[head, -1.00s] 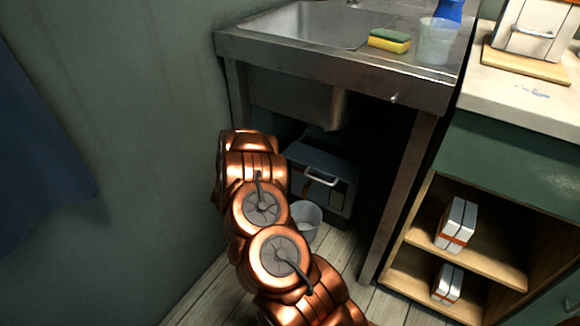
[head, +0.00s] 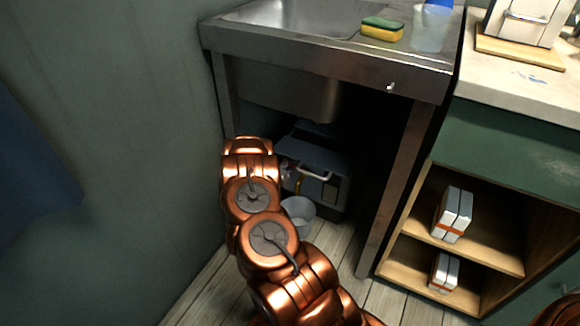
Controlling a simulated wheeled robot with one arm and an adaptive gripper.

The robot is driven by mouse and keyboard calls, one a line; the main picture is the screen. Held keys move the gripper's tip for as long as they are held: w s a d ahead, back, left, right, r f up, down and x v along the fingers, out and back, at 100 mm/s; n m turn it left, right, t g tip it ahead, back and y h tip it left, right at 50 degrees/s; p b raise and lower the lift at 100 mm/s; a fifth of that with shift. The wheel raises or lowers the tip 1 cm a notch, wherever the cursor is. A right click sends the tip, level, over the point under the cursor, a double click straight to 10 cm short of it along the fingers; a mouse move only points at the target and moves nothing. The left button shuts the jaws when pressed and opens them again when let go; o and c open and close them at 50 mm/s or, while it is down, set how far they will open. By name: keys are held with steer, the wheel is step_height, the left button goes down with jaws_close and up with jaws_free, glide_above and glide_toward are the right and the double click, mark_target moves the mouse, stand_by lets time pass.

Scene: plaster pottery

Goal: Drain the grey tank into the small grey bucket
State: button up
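The grey tank (head: 325,182) stands on the floor under the steel sink. It is a dark box with a light handle (head: 314,175) on its upper front. The small grey bucket (head: 299,212) stands on the floor in front of the tank, partly hidden behind my copper arm. Small fittings show at the tank's left front, beside my arm, too small to make out. My arm reaches in under the left side of the sink. My gripper is hidden behind the arm's own links, so its fingers and anything they touch do not show.
The steel sink (head: 330,50) overhangs the tank, with its right leg (head: 398,190) close by. Shelves with boxes (head: 452,214) are at right. Plank floor is free in front.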

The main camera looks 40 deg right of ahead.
steer(key=shift+d, duration=0.35)
steer(key=shift+c, duration=0.3)
jaws_close()
